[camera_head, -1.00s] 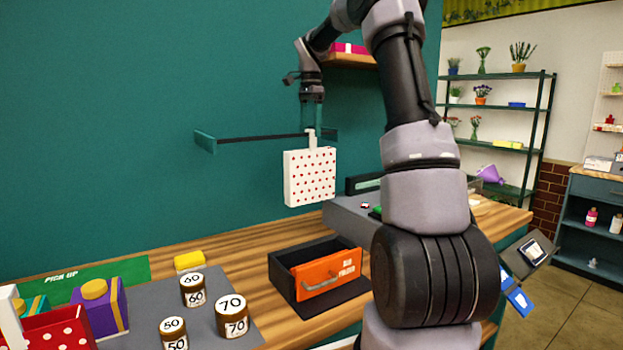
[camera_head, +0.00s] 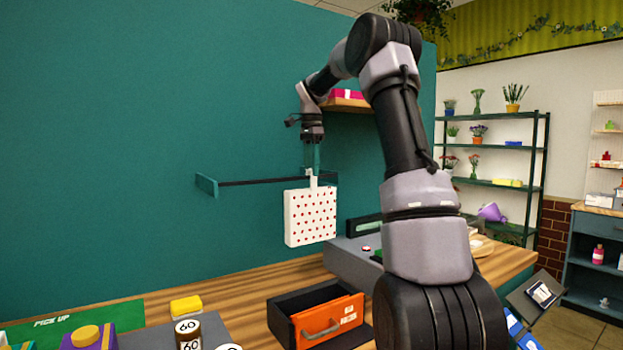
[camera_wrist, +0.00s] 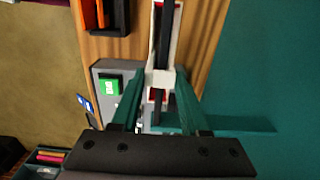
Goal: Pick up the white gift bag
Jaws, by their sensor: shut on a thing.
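The white gift bag (camera_head: 310,217) has red dots and hangs upright in front of the green wall, at the dark wall rail (camera_head: 250,182). My gripper (camera_head: 312,170) points down above the bag and is shut on its white handle. In the wrist view, the white handle (camera_wrist: 160,78) lies between the two green fingers of my gripper (camera_wrist: 158,82), with the dark rail running close by. I cannot tell whether the handle still touches the rail. The bag's body is mostly hidden in the wrist view.
Below the bag is a wooden counter (camera_head: 235,282) with an open black drawer with an orange front (camera_head: 330,322). A grey box (camera_head: 350,255) stands to the right. A shelf with a pink box (camera_head: 345,96) is behind my arm. Round numbered weights stand at the front left.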

